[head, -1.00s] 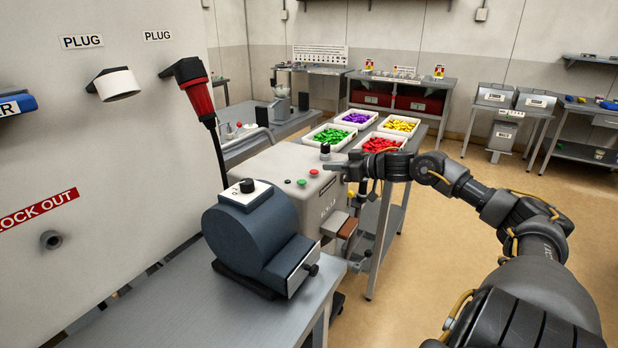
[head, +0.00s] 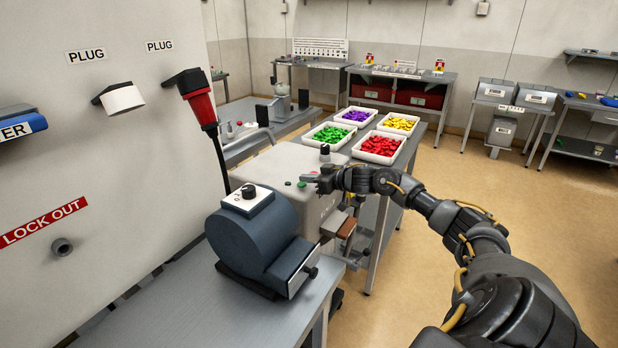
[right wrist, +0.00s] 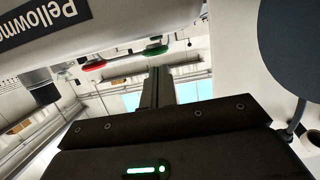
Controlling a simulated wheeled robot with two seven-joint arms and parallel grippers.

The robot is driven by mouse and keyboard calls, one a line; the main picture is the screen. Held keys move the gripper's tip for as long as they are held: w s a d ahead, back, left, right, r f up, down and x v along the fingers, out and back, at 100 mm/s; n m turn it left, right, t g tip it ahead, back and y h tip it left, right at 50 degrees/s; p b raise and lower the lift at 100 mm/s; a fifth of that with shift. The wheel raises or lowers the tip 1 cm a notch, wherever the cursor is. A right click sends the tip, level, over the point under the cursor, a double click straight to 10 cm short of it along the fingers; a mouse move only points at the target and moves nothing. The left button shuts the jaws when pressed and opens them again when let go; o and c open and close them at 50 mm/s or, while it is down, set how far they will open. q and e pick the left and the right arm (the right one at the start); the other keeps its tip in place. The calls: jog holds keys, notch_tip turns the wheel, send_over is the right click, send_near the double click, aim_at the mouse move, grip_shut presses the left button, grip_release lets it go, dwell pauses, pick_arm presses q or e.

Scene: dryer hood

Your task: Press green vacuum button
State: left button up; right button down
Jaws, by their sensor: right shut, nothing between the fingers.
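The green button (head: 302,184) is on top of the grey machine (head: 272,166), with a red button (head: 288,183) to its left. My right gripper (head: 311,179) is shut and empty, its fingertips just to the right of the green button and close to it. In the right wrist view, the green button (right wrist: 153,51) shows just beyond the shut fingers (right wrist: 157,85), and the red button (right wrist: 93,65) is to their left. I cannot tell whether the fingertips touch the button. My left gripper is not in view.
A dark blue rounded device (head: 250,240) with a knob stands on the grey bench in front of the machine. A black knob (head: 324,150) rises behind the fingers. White trays of coloured pieces (head: 378,158) stand on a table behind. The floor to the right is clear.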

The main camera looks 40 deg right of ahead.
jog(key=shift+f, duration=0.4)
jog(key=shift+f, duration=0.15)
